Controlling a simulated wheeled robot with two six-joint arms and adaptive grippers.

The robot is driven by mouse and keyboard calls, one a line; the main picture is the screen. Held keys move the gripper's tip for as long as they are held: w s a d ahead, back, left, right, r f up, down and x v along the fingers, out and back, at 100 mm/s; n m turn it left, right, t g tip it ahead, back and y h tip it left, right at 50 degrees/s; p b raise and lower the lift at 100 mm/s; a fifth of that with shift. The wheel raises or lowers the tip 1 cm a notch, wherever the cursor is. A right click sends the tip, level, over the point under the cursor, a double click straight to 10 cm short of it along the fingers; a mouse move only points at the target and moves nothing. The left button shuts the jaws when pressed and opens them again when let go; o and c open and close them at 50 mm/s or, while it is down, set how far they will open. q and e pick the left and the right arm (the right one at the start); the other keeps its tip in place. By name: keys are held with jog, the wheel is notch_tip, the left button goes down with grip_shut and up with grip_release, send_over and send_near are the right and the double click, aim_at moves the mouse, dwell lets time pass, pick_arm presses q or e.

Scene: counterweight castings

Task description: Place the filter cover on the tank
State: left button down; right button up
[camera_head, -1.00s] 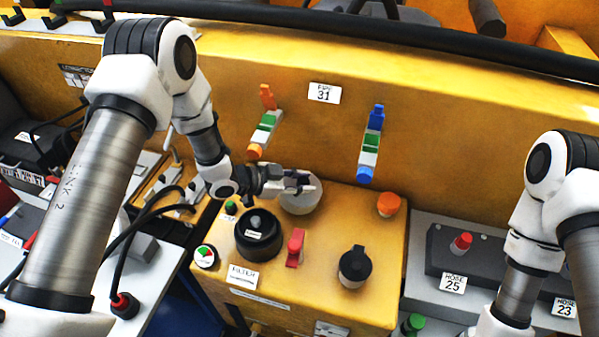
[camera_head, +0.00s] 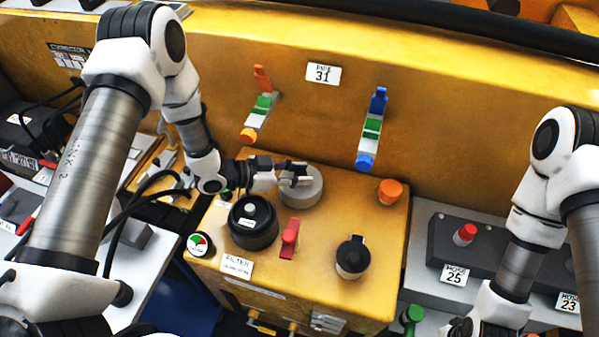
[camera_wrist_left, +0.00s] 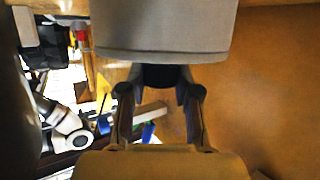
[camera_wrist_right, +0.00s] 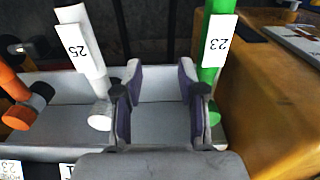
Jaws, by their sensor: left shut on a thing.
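The filter cover appears to be the round grey piece (camera_head: 301,187) at the back of the yellow tank (camera_head: 335,215). My left gripper (camera_head: 295,173) reaches over it from the left. In the left wrist view the grey piece (camera_wrist_left: 165,35) fills the top, and the left fingers (camera_wrist_left: 160,95) are shut on its dark knob-like part. I cannot tell whether the cover touches the tank top. A black round cap (camera_head: 253,222) sits beside it near a FILTER label (camera_head: 237,265). My right gripper (camera_wrist_right: 160,95) is open and empty in the right wrist view.
On the tank are a red lever (camera_head: 289,238), a black cap (camera_head: 352,257), an orange cap (camera_head: 390,191) and a round gauge (camera_head: 200,244). Orange and blue handles (camera_head: 371,130) stand on the wall behind. A grey hose block (camera_head: 475,250) lies right.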

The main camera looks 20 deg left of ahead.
pick_arm(q)
jog(key=shift+a+f, duration=0.15)
jog(key=shift+f, duration=0.05)
jog(key=c, duration=0.8)
grip_release()
jog(key=shift+c, duration=0.2)
jog(key=shift+r, duration=0.1)
jog(key=shift+r, duration=0.2)
jog(key=shift+s+a, duration=0.1)
jog(key=shift+a, duration=0.1)
jog(key=b+v, duration=0.1)
jog(key=v, duration=1)
jog(key=shift+s+b, duration=0.15)
jog(key=shift+b, duration=0.2)
